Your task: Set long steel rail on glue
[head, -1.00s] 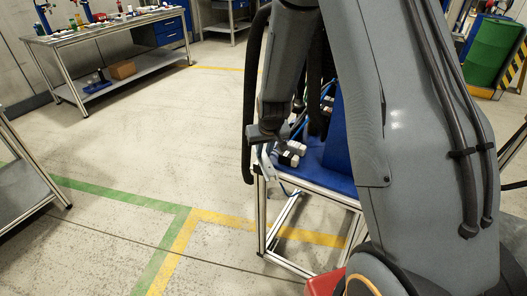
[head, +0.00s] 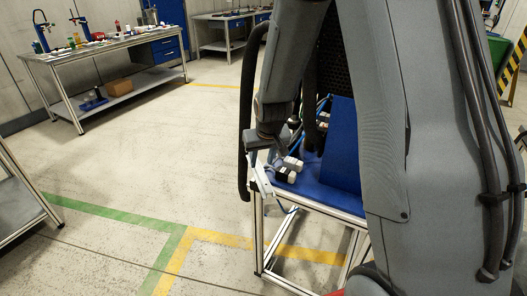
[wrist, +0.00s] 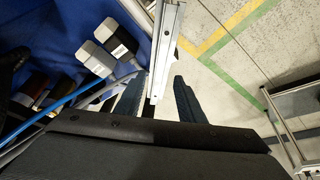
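A long silver steel rail (wrist: 169,40) with small holes shows in the wrist view, running from the top edge down between my fingers. My gripper (wrist: 159,76) has its two dark fingers apart, one on each side of the rail, with a visible gap. In the head view my gripper (head: 262,143) is at the left end of the blue-topped bench, low over its edge. A light metal piece, likely the rail (head: 263,178), shows just below it. My arm hides much of the bench. I cannot make out any glue.
White-and-grey blocks (head: 290,165) with blue cables lie on the blue bench top (head: 322,190) beside my gripper. A blue panel (head: 341,140) stands on the bench. A workbench (head: 90,55) stands back left, and a grey table (head: 18,205) at the left edge. The floor between is clear.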

